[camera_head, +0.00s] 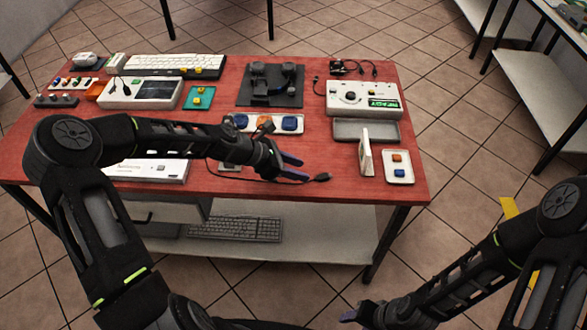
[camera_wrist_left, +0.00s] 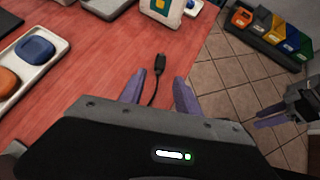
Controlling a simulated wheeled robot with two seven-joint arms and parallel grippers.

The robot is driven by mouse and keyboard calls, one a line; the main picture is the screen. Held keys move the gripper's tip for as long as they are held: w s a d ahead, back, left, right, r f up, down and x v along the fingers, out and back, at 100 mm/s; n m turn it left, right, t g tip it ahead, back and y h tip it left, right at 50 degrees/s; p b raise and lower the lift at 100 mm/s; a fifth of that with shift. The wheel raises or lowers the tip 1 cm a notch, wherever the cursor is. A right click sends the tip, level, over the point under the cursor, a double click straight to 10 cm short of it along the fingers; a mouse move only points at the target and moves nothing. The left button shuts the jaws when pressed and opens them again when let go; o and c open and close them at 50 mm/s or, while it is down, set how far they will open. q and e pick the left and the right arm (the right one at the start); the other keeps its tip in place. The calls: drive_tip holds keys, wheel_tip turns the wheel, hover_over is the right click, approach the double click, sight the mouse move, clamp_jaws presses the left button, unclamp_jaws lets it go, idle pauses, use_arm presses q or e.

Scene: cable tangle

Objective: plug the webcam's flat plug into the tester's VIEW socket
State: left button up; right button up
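A dark cable plug (camera_head: 322,177) lies on the red table near its front edge. It also shows in the left wrist view (camera_wrist_left: 160,63), just ahead of my left gripper (camera_wrist_left: 158,90), its cable running back between the fingers. My left gripper (camera_head: 302,169) is open and empty, low over the table. Whether this plug is the webcam's is unclear. A beige device with a knob and a green lit display (camera_head: 363,97), possibly the tester, stands at the back right; no VIEW label is readable. My right gripper (camera_head: 358,309) looks open and empty, in front of the table.
A grey tray (camera_head: 347,130), an upright white panel (camera_head: 365,157) and a small tray with orange and blue pieces (camera_head: 398,152) stand right of the plug. A tray with blue and orange pieces (camera_head: 242,122) lies behind my left gripper. Bare table surrounds the plug.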

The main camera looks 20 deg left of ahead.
sight(321, 176)
use_arm(q)
drive_tip(key=shift+b+x, duration=1.9)
drive_tip(key=shift+x, duration=1.75)
drive_tip(key=shift+c, duration=0.5)
clamp_jaws()
drive_tip(key=shift+r, duration=0.1)
drive_tip(key=shift+r+p, duration=2.75)
drive_tip(key=shift+r, duration=0.7)
drive_tip(key=shift+c, duration=2.3)
unclamp_jaws()
clamp_jaws()
